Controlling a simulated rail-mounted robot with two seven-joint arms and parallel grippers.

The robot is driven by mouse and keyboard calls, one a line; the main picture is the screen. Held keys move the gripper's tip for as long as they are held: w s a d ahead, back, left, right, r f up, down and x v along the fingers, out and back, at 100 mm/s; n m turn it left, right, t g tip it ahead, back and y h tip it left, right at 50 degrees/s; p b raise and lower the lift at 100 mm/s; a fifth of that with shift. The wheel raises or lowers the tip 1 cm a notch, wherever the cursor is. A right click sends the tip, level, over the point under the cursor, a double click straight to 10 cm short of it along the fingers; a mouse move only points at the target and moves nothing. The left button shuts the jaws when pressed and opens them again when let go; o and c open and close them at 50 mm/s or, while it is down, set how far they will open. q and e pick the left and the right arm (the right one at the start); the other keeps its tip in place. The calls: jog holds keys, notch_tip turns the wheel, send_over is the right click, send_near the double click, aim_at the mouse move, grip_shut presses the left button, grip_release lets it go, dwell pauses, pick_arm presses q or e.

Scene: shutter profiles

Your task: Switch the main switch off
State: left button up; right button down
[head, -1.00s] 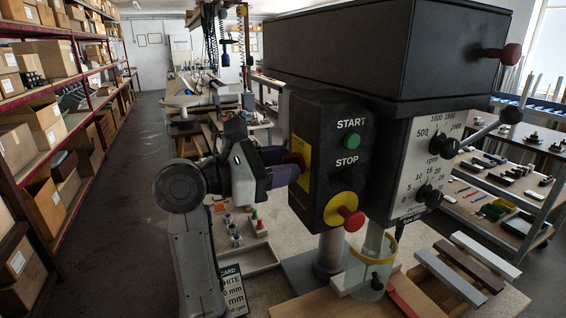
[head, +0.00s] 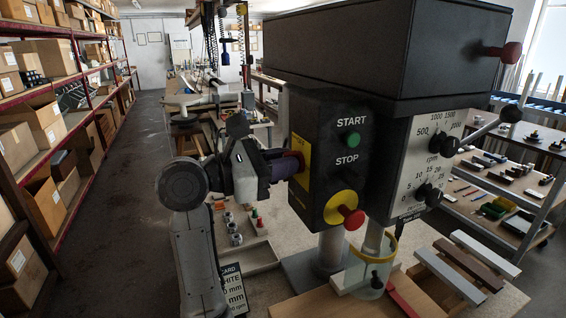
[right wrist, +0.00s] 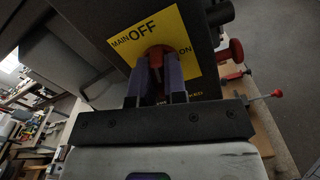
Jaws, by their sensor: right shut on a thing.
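The main switch is a red knob (right wrist: 156,58) on a yellow plate (right wrist: 190,38) marked MAIN, OFF and ON. In the head view the plate (head: 303,182) is on the left side of the black drill control box (head: 325,195). My right gripper (right wrist: 155,78) has its two purple fingers on either side of the red knob, shut on it. In the head view this gripper (head: 290,164) reaches the plate from the left. The fingers hide part of the knob, and I cannot tell exactly which mark it points at. My left gripper is not in view.
The box front has a green START button (head: 353,139) and a red STOP mushroom button (head: 350,216) on yellow. A clear guard (head: 372,270) and metal bars (head: 450,272) are below right. Shelves with cartons (head: 50,120) line the left; the aisle floor (head: 135,200) is clear.

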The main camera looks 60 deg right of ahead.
jog(key=shift+n+b, duration=0.4)
jog(key=shift+n, duration=1.4)
jog(key=c, duration=1.2)
grip_release()
jog(key=shift+o, duration=0.2)
jog(key=v, duration=1.3)
jog(key=shift+w+a+b, duration=0.2)
jog(key=shift+w+b, duration=0.1)
jog(key=shift+w, duration=0.05)
